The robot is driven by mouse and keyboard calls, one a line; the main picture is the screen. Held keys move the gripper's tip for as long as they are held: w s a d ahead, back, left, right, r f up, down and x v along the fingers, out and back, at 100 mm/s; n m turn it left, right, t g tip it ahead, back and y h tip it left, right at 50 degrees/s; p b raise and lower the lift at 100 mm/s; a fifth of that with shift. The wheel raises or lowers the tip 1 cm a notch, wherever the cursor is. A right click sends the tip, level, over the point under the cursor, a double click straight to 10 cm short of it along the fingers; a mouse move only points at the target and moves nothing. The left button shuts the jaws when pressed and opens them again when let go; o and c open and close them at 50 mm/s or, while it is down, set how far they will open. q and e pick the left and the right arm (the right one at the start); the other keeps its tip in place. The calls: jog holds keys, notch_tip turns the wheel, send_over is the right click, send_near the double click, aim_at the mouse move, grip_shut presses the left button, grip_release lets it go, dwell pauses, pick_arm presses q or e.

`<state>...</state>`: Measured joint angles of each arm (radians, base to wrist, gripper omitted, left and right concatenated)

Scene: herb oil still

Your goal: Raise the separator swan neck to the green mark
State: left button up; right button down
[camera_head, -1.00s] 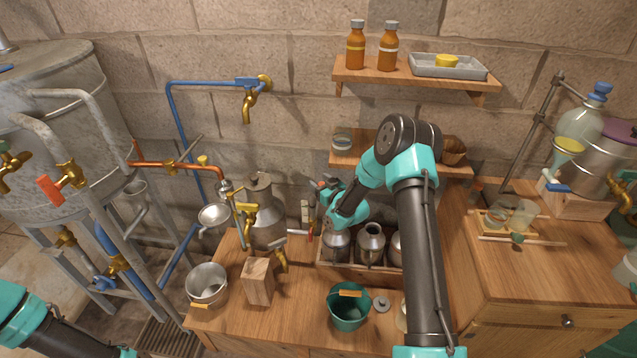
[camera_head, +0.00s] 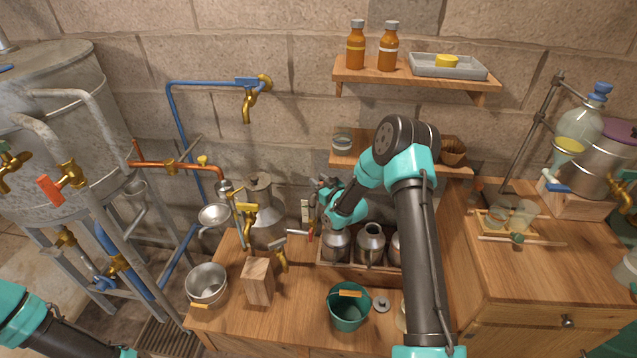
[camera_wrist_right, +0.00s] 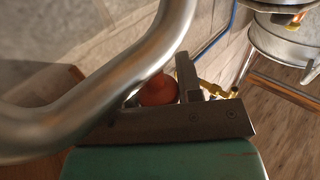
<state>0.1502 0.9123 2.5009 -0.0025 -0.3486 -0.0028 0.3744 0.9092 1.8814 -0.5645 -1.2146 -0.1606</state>
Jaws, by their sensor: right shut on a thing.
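The separator is a metal can (camera_head: 262,208) on the wooden bench. Its swan neck (camera_head: 298,232) is a thin tube at the can's right, with a red part (camera_head: 311,236) at its end. In the right wrist view the swan neck (camera_wrist_right: 150,62) is a large bent silver tube across the foreground. My right gripper (camera_wrist_right: 172,88) is shut on the red grip of the swan neck (camera_wrist_right: 158,90). In the head view my right arm partly hides that spot. A small pale plate (camera_head: 305,210) stands behind the tube; I cannot make out the green mark.
A wooden crate (camera_head: 352,266) with several metal cans stands right beside my right gripper. A wooden block (camera_head: 258,282), a steel bowl (camera_head: 206,284) and a green bucket (camera_head: 349,308) stand in front. A shelf (camera_head: 345,155) hangs behind my arm.

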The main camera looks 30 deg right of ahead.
jog(key=shift+f, duration=0.5)
jog(key=c, duration=0.8)
grip_release()
jog(key=s+d, duration=0.1)
jog(key=s, duration=0.4)
jog(key=s+d, duration=0.1)
jog(key=s, duration=1.1)
jog(key=shift+s+d, duration=0.1)
jog(key=shift+d, duration=0.3)
jog(key=s+a+f+m+g, duration=0.2)
jog(key=s+a+f+g, duration=0.3)
jog(key=a+f+g, duration=0.45)
jog(key=s+a+f+g, duration=0.1)
jog(key=s+a+g, duration=0.1)
jog(key=s+a, duration=0.2)
jog(key=s+a+f+m+g, duration=0.1)
jog(key=s+a+f+g, duration=0.1)
jog(key=s, duration=0.4)
jog(key=s+a+f+g+y, duration=0.1)
jog(key=s+a+f+g, duration=0.1)
jog(key=s+a, duration=0.3)
jog(key=shift+a+f+m+g, duration=0.2)
jog(key=shift+a+m+g, duration=0.1)
jog(key=shift+a+g, duration=0.45)
